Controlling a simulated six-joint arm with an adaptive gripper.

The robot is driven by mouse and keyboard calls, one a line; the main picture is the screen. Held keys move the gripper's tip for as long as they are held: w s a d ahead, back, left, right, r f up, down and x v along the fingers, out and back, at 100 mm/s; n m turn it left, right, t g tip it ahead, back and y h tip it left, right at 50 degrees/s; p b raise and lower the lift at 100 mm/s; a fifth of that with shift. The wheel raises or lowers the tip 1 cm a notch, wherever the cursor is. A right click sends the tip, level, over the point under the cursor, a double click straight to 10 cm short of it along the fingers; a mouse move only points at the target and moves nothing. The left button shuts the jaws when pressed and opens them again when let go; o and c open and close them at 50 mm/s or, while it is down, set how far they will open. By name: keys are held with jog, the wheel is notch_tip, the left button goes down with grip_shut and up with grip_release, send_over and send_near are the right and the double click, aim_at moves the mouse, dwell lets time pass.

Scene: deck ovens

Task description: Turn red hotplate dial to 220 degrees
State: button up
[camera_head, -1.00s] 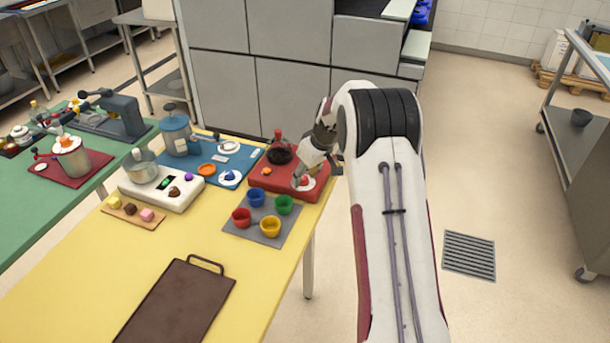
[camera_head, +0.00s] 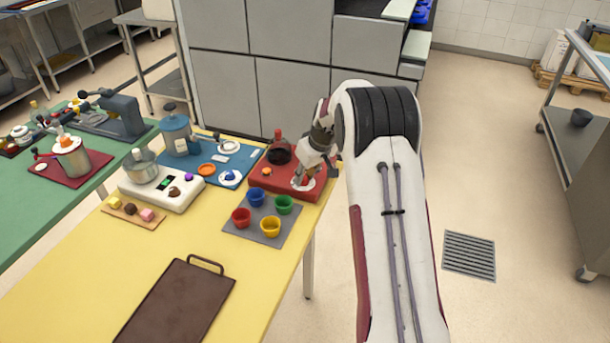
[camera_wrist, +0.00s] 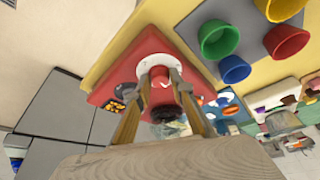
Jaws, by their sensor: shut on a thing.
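The red hotplate (camera_head: 282,188) sits at the far right corner of the yellow table. Its white dial disc (camera_head: 309,186) is on the near right part of its top, and also shows in the wrist view (camera_wrist: 160,62). My gripper (camera_head: 303,177) reaches down to the disc. In the wrist view its two tan fingers (camera_wrist: 160,75) are shut on the red dial (camera_wrist: 158,72) at the disc's middle. The fingers cover most of the dial, and I cannot read its setting. A dark pan (camera_head: 279,154) stands on the hotplate's back left.
A grey mat (camera_head: 256,225) with red, blue, green and yellow cups lies just in front of the hotplate. A blue board (camera_head: 235,160) and a white scale (camera_head: 155,193) are to the left. A brown tray (camera_head: 180,305) lies nearer. Floor is open to the right.

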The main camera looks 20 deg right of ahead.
jog(key=shift+m, duration=0.4)
jog(key=shift+a+m+h, duration=0.1)
jog(key=shift+m+h, duration=0.5)
jog(key=shift+m, duration=0.7)
jog(key=shift+a+m+h, duration=0.1)
jog(key=shift+m+h, duration=0.5)
jog(key=shift+m, duration=0.7)
jog(key=shift+w+a+m+g+h, duration=0.1)
jog(key=shift+m+g+h, duration=0.35)
jog(key=shift+m, duration=1.15)
jog(key=shift+w+a+m+g+h, duration=0.1)
jog(key=shift+m+g+h, duration=0.3)
jog(key=shift+m, duration=1.2)
jog(key=shift+s, duration=0.1)
jog(key=o, duration=1.1)
jog(key=shift+r, duration=0.1)
jog(key=v, duration=1.1)
jog(key=shift+s+a+r, duration=0.2)
jog(key=shift+a+r, duration=0.1)
jog(key=shift+a, duration=0.05)
